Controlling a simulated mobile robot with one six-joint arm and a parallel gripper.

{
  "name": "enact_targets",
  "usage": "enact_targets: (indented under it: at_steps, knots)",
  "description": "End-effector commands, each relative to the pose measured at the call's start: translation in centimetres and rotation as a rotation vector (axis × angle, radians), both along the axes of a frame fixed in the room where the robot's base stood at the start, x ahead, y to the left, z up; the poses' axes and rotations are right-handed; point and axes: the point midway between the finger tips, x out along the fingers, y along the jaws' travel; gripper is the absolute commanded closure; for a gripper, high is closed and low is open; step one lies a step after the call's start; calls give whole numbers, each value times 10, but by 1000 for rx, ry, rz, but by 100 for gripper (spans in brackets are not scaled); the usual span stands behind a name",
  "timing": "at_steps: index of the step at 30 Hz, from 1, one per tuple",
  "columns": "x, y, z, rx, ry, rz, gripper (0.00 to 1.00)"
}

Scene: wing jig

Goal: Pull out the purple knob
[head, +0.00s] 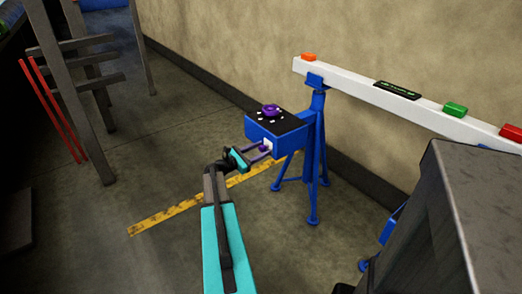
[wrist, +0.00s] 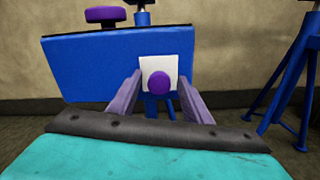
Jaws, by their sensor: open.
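A round purple knob (wrist: 158,83) sits on a white plate on the front face of a blue box (wrist: 95,72). It also shows in the head view (head: 264,148), partly hidden by my gripper. My gripper (wrist: 160,77) is open, with one finger on each side of the front knob and a visible gap to each. The fingertips are close to the box's front face; I cannot tell whether they touch it. A second, wider purple knob (head: 271,110) stands on the box's black top, with white marks around it, and also shows in the wrist view (wrist: 107,15).
The box is beside a blue stand (head: 318,150) that carries a long white beam (head: 345,79) with orange, green and red blocks. A wall (head: 230,50) is behind. Grey posts with red rods (head: 52,110) stand at left.

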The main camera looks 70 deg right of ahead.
Motion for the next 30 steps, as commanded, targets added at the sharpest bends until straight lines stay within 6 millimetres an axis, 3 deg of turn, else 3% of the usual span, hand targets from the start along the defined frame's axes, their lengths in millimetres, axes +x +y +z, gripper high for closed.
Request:
enact_targets:
  at_steps: [11,19,30]
  knots:
    - [-2,-3,0,0,0,0,57]
    - [-2,-2,0,0,0,-1,100]
    - [-10,1,0,0,0,-17,100]
